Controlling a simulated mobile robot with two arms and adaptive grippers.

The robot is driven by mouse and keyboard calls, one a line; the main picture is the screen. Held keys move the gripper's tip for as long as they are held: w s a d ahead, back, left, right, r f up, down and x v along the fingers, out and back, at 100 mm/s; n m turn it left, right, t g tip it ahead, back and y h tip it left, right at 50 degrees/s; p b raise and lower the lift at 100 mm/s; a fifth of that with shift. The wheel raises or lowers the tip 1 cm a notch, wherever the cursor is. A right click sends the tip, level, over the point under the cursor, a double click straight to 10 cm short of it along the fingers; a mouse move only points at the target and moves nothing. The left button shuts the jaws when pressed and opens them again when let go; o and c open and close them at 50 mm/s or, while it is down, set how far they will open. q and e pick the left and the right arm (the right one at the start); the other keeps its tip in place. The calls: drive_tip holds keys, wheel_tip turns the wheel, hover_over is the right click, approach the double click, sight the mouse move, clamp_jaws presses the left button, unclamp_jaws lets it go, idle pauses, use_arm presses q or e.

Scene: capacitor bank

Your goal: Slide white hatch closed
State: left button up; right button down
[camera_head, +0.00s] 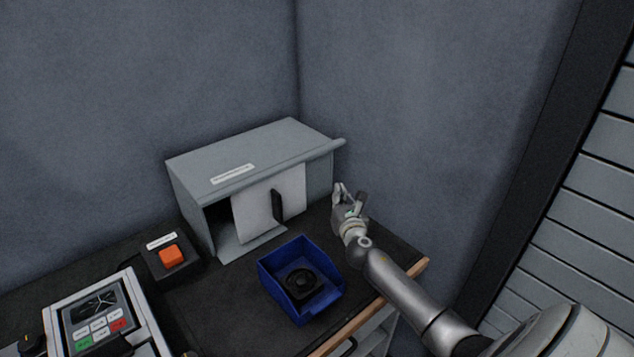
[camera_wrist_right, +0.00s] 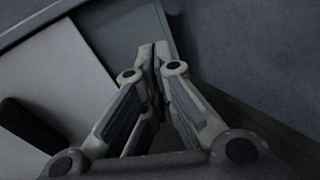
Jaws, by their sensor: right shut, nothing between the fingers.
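The white hatch (camera_head: 256,213) is a sliding panel on the front of a grey cabinet (camera_head: 250,158). It covers the middle and part of the right of the front, leaving a dark gap at the left. A black vertical handle (camera_head: 278,205) stands out near its right part. In the right wrist view the hatch (camera_wrist_right: 50,80) and its dark handle (camera_wrist_right: 28,125) lie left of the fingers. My right gripper (camera_head: 348,190) is shut and empty, at the cabinet's right front corner, right of the handle; its fingertips (camera_wrist_right: 154,48) meet. My left gripper is not in view.
A blue bin (camera_head: 272,287) holding a black round part (camera_head: 300,283) stands in front of the cabinet. An orange button box (camera_head: 171,256) is at its left, and a keypad panel (camera_head: 98,315) nearer left. Walls close the back and right.

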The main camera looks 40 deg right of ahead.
drive_tip(key=w+r+n+y+b, duration=0.1)
drive_tip(key=w+n+b, duration=0.1)
drive_tip(key=n, duration=0.5)
drive_tip(key=w+d+r+n+t+y+b, duration=0.1)
drive_tip(key=w+n+b, duration=0.2)
drive_tip(key=n, duration=0.4)
drive_tip(key=w+d+r+n+y+b, duration=0.1)
drive_tip(key=w+n+b, duration=0.2)
drive_tip(key=n, duration=0.5)
drive_tip(key=shift+w+d+t, duration=0.25)
drive_tip(key=shift+w+t, duration=0.15)
drive_tip(key=a+p, duration=0.1)
drive_tip(key=a, duration=0.2)
drive_tip(key=shift+s+a, duration=0.1)
drive_tip(key=shift+a, duration=0.1)
drive_tip(key=shift+s+a, duration=0.1)
drive_tip(key=shift+a, duration=0.25)
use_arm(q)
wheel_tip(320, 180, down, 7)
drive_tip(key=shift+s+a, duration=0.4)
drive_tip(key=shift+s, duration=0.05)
